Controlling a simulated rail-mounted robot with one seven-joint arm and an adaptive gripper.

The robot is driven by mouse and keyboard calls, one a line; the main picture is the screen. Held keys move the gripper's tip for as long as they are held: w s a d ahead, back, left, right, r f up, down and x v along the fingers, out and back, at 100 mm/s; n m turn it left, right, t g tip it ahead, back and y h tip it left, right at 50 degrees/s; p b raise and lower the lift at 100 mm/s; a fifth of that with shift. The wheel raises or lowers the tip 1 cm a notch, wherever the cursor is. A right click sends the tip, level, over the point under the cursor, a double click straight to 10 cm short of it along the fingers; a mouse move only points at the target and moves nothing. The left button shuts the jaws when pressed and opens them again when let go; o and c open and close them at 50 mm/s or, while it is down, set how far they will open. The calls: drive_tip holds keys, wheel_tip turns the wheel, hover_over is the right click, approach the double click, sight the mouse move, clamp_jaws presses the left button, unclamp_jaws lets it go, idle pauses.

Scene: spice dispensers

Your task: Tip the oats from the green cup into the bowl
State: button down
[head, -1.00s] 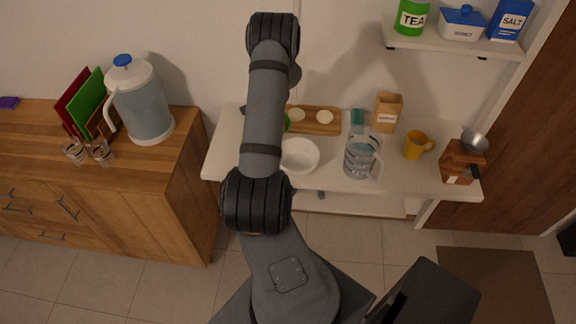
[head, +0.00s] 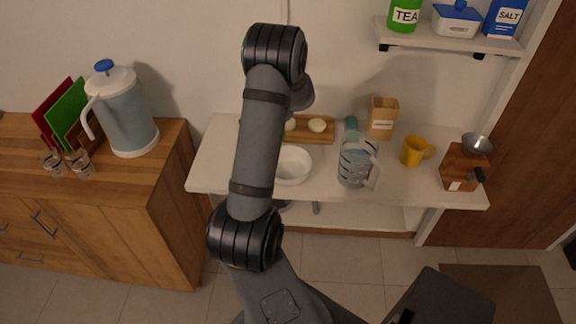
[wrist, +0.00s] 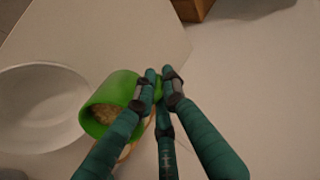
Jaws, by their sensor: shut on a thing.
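The green cup (wrist: 112,92) is in my gripper (wrist: 162,82) in the wrist view. My fingers are shut on its side. The cup is tilted with its mouth facing the lower left, and pale oats (wrist: 118,112) show inside it. The white bowl (wrist: 38,80) is just left of the cup in the wrist view and looks empty where I see it. In the head view the bowl (head: 294,165) stands on the white shelf table, partly behind my arm. My arm hides the gripper and cup there.
A wooden board (head: 345,134) with small pale dishes lies behind the bowl. A clear jug (head: 356,162) stands right of the bowl, then a yellow mug (head: 415,151) and a wooden grinder (head: 464,166). A paper carton (head: 382,118) is at the back.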

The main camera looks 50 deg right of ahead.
drive_tip(key=shift+s+d+t+b, duration=0.1)
drive_tip(key=shift+s+t+b, duration=0.25)
drive_tip(key=shift+b, duration=0.2)
drive_tip(key=shift+w, duration=0.1)
drive_tip(key=shift+r, duration=0.1)
drive_tip(key=shift+s+r+t+b, duration=0.15)
drive_tip(key=shift+s+t+b, duration=0.1)
drive_tip(key=shift+b, duration=0.2)
drive_tip(key=shift+w+r+b, duration=0.1)
drive_tip(key=shift+b, duration=0.2)
